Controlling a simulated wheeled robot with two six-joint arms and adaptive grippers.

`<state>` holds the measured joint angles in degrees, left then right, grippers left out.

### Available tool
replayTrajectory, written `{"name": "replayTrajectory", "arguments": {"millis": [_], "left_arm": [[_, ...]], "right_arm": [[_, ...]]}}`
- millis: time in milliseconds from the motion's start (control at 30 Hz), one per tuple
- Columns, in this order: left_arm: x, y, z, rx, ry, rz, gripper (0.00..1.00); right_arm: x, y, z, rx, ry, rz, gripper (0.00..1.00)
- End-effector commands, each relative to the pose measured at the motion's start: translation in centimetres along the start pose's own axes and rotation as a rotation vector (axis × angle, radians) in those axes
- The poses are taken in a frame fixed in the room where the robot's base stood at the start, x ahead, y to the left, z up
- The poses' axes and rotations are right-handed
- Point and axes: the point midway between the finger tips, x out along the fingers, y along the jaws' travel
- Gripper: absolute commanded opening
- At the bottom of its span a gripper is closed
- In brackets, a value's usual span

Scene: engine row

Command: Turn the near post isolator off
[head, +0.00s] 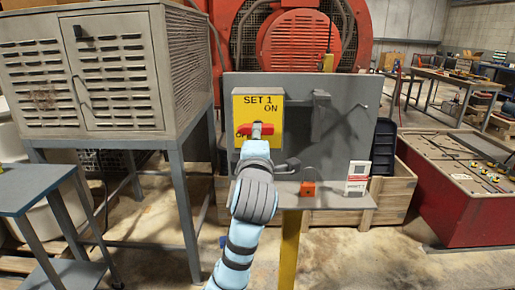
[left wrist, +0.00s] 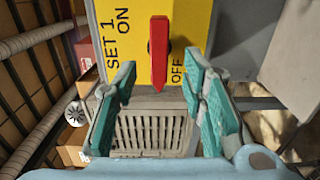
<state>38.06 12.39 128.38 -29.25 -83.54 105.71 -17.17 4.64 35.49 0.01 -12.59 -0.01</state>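The isolator is a yellow box (head: 244,106) marked SET 1, ON and OFF, mounted on a grey board. Its red handle (head: 244,129) lies horizontal across the box front, partly hidden by my gripper. In the left wrist view, which is turned sideways, the red handle (left wrist: 158,50) has one end close to the OFF mark; ON is farther off. My left gripper (head: 257,130) is in front of the handle. In the left wrist view its teal-padded fingers (left wrist: 162,68) are apart, one on each side of the handle's end, with visible gaps. My right gripper is not in view.
The grey board (head: 345,110) stands on a yellow post (head: 289,250). An orange block (head: 308,188) and a white-and-red card (head: 357,180) are at its lower edge. A louvred cabinet (head: 110,70) is to the left, a red-sided bench (head: 465,205) to the right.

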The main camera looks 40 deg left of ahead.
Motion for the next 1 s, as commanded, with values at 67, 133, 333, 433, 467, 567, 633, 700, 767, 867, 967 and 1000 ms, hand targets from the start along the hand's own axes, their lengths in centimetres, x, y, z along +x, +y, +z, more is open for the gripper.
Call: {"name": "replayTrajectory", "arguments": {"millis": [67,133,333,433,467,567,633,700,767,867,967,1000], "left_arm": [[-2.1,-0.1,0.2,-0.005,-0.006,0.000,0.38],[-3.8,-0.1,0.2,-0.007,-0.005,-0.002,0.38],[-5.9,-0.1,0.0,0.000,0.000,-0.001,0.38],[-5.9,-0.1,0.0,0.001,0.001,-0.001,0.38],[-5.9,-0.1,0.0,0.002,0.001,-0.001,0.38],[-5.9,0.0,0.0,0.001,0.000,-0.001,0.38],[-5.9,0.0,0.0,0.001,0.000,-0.001,0.38],[-5.9,0.0,0.0,0.001,0.000,-0.001,0.38],[-5.9,0.0,0.0,0.001,0.000,-0.001,0.38],[-5.9,-0.6,0.1,0.023,-0.005,-0.011,0.38],[-5.9,-4.2,0.8,0.183,-0.047,-0.080,0.38],[-6.1,-6.9,1.1,0.300,-0.084,-0.128,0.38]], "right_arm": [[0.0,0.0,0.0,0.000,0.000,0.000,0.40],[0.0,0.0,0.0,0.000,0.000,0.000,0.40],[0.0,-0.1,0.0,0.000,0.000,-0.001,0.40],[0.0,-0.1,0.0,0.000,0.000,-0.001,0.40],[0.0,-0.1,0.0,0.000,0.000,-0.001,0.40],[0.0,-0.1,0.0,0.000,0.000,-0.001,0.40],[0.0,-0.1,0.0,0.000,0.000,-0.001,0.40],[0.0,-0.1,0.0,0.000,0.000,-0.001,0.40],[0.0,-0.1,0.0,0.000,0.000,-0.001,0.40],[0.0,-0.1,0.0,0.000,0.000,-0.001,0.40],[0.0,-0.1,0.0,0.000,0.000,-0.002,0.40],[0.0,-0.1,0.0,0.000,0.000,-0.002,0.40]]}}
